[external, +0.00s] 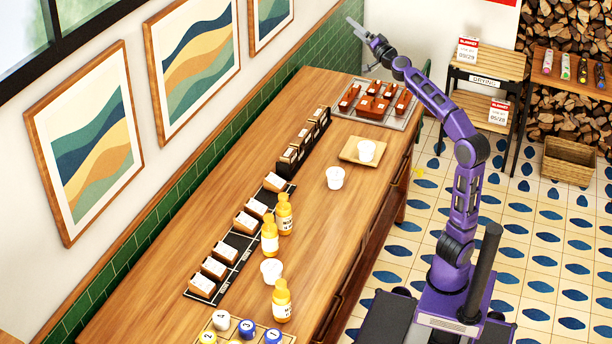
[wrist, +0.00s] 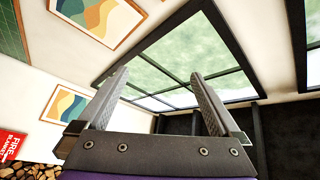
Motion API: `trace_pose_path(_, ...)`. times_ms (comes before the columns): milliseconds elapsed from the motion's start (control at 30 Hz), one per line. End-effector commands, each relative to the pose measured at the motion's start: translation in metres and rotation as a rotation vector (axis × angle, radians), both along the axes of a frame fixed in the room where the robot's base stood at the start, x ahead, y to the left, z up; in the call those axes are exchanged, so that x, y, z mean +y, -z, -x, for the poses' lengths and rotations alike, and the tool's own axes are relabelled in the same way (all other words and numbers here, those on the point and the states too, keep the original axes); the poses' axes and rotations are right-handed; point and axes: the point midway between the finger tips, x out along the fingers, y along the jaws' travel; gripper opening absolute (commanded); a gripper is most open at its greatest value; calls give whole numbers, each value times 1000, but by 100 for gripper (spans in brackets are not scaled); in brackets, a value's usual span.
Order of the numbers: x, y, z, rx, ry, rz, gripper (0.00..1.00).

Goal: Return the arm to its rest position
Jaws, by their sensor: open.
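My purple arm reaches up and back over the far end of the wooden counter (external: 250,190). My gripper (external: 352,28) is raised well above the counter, near the far wall, at the upper middle of the external view. In the wrist view my gripper (wrist: 153,92) has its two fingers spread wide apart with nothing between them. Beyond the fingers the wrist view shows a window (wrist: 180,62) and the upper wall, so the gripper points upward, away from the counter. It touches nothing.
On the counter are a tray of brown pieces (external: 412,112), white cups (external: 334,178), yellow bottles (external: 270,236), wrapped blocks on a black mat (external: 240,240) and numbered balls (external: 247,328). A drying rack (external: 490,65) stands right of my arm. Framed pictures (external: 85,145) hang left.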

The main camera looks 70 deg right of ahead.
Motion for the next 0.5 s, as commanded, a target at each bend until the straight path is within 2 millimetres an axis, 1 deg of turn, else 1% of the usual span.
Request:
trace_pose_path(33,-13,13,3,10,-11,-37,100)
trace_pose_path(100,-26,29,7,27,-26,-76,100)
trace_pose_path(167,-36,44,10,43,-38,-109,100)
trace_pose_path(267,-51,73,16,74,-60,-167,100)
trace_pose_path(367,-67,107,26,109,-83,-235,100)
trace_pose_path(467,-80,149,41,150,-118,-323,100)
trace_pose_path(500,-84,169,49,168,-138,-367,100)
